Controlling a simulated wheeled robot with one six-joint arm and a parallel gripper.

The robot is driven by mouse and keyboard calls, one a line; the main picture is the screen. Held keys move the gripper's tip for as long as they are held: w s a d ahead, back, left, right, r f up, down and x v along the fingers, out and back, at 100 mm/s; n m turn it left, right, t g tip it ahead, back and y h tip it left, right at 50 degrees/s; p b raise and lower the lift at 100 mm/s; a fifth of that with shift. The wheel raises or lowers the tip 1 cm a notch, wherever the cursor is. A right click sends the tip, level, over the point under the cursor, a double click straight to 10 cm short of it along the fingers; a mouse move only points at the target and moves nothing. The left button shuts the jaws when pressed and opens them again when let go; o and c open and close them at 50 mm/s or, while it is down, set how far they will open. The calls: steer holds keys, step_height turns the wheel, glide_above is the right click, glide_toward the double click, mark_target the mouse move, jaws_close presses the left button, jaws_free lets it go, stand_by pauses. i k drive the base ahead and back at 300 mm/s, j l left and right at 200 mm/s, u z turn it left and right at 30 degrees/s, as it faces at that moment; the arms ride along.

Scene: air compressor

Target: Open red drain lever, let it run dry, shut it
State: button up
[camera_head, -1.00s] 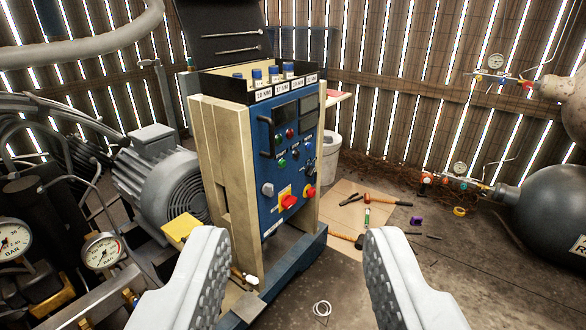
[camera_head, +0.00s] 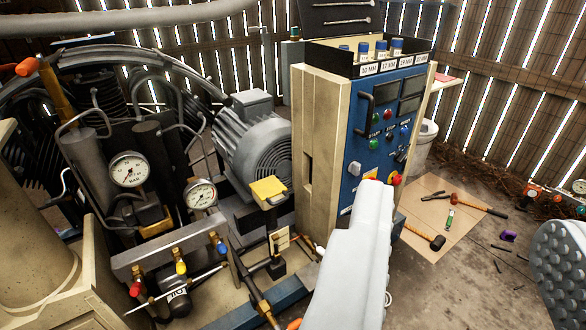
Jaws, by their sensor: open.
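A small red-tipped valve handle (camera_head: 135,289) shows at the lower left, at the left end of a grey manifold bar (camera_head: 165,252). A yellow-tipped one (camera_head: 181,267) and a blue-tipped one (camera_head: 221,248) sit along the same bar to its right. I cannot tell whether the red one is the drain lever or whether it is open. No running water is visible. My gripper (camera_head: 465,212) is open and empty, its pale fingers wide apart in the right half of the view, well right of the red handle. The left finger covers the lower part of the blue control panel (camera_head: 385,130).
Two pressure gauges (camera_head: 129,170) stand above the manifold, left of a grey motor (camera_head: 255,140). Hoses and pipes crowd the left. Tools, including a hammer (camera_head: 437,241), lie on the floor at right.

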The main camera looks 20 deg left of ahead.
mark_target(134, 291)
steer(key=i+l, duration=0.2)
steer(key=l, duration=0.2)
steer(key=i+l, duration=0.25)
steer(key=l, duration=0.15)
steer(key=l+u, duration=0.15)
steer(key=u, duration=0.25)
steer(key=i+l+u, duration=0.1)
steer(key=l+u, duration=0.25)
steer(key=u, duration=0.4)
steer(key=l+u, duration=0.1)
steer(key=u, duration=1.05)
